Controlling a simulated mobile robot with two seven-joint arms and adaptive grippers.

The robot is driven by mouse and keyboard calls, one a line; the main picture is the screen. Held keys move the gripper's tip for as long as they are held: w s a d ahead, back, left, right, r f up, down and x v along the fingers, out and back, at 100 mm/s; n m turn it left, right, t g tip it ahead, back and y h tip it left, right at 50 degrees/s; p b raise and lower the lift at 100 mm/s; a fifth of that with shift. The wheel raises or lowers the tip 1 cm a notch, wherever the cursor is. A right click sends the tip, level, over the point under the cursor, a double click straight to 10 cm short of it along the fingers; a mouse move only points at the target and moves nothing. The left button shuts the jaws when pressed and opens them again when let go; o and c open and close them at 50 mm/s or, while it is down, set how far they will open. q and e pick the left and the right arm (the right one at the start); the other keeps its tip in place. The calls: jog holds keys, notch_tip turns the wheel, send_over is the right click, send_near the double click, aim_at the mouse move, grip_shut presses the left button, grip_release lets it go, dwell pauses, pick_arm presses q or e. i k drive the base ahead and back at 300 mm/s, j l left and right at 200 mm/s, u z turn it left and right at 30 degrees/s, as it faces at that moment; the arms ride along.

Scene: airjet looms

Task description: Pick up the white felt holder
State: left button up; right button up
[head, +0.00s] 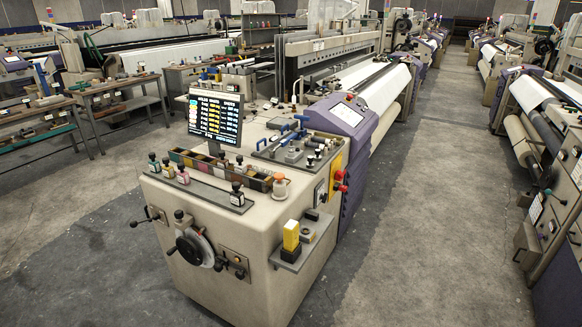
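I cannot pick out the white felt holder for certain; no thing in the head view is clearly one. On the near machine's beige top (262,215), a small pale and orange piece (280,187) stands near the front right corner. Several small dark-capped bottles with pale labels stand along the front left edge, one of them a bottle (237,196) on a dark strip. Small pale pieces also stand further back by the screen, too small to tell. Neither of my grippers is in view.
A screen (215,117) stands on the machine top behind a long compartment tray (220,170). A side shelf (305,240) carries a yellow block (291,235). A handwheel (194,247) and levers stick out in front.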

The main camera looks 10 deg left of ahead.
aim_at(240, 169)
jog(key=i+j+z, duration=0.1)
jog(key=j+z, duration=0.25)
jog(key=j, duration=0.15)
jog(key=j+z, duration=0.65)
jog(key=j, duration=0.9)
jog(key=k, duration=0.05)
